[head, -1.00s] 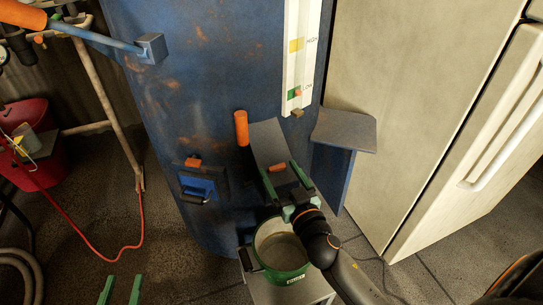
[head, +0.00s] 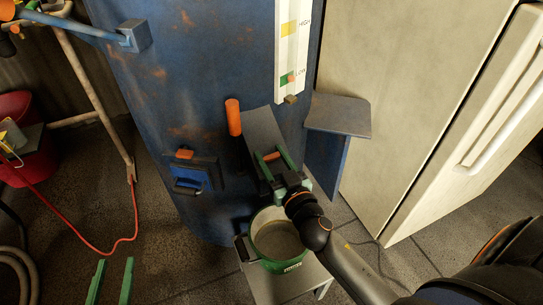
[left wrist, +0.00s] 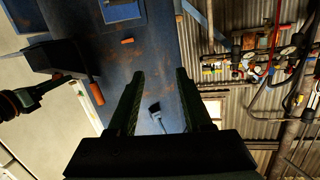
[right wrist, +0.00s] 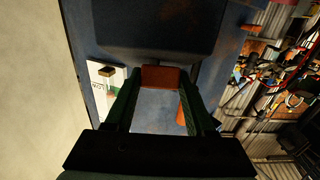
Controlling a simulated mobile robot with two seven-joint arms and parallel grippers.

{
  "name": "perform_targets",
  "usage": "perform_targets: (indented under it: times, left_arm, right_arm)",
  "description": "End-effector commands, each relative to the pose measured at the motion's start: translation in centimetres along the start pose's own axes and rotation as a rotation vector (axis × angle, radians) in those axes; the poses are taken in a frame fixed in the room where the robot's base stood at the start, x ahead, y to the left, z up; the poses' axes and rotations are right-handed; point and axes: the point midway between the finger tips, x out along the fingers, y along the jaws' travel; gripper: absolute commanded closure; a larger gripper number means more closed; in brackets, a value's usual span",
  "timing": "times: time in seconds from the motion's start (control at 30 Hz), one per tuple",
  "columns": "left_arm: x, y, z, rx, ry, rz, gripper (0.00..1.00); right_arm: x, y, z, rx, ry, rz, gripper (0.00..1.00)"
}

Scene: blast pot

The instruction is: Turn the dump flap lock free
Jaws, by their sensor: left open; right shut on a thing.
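A grey sloping flap (head: 262,125) sits low on the blue pot. A small orange block on its face, seemingly the flap lock, shows between my right fingertips (head: 271,156). In the right wrist view the orange block (right wrist: 160,78) spans the gap between the green fingers, and my right gripper (right wrist: 161,73) is shut on it. The lower part of the flap is hidden by that gripper. My left gripper (head: 116,262) is open and empty over the floor at lower left. Its spread fingers also show in the left wrist view (left wrist: 160,75).
An orange handle (head: 233,117) stands left of the flap. A small hatch (head: 190,180) with an orange latch is further left. A green bucket (head: 285,264) stands on a grey stool under my right gripper. A grey shelf (head: 340,114) and a white fridge (head: 420,110) lie right.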

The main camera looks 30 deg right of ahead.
Motion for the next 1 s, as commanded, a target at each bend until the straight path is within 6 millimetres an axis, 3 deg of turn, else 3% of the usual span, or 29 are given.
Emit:
perform_targets:
  times: [0.07,0.37,0.67,0.87,1.0]
  left_arm:
    - [0.0,0.0,0.1,0.0,-0.003,0.0,0.5]
    - [0.0,0.0,0.3,0.0,-0.006,0.001,0.5]
    - [0.0,0.1,0.5,-0.007,-0.029,0.003,0.5]
    - [-1.0,1.1,5.3,-0.065,-0.219,0.015,0.5]
    - [-2.8,2.3,9.8,-0.118,-0.407,0.031,0.5]
  right_arm:
    - [0.0,0.0,0.0,0.0,0.0,0.0,0.65]
    - [0.0,0.0,0.0,0.0,0.001,0.0,0.98]
    - [0.0,0.0,-0.1,-0.01,0.001,-0.018,1.0]
    - [0.0,0.1,-0.2,-0.044,0.0,-0.075,1.0]
    - [-0.1,0.1,-0.3,-0.083,0.001,-0.142,1.0]
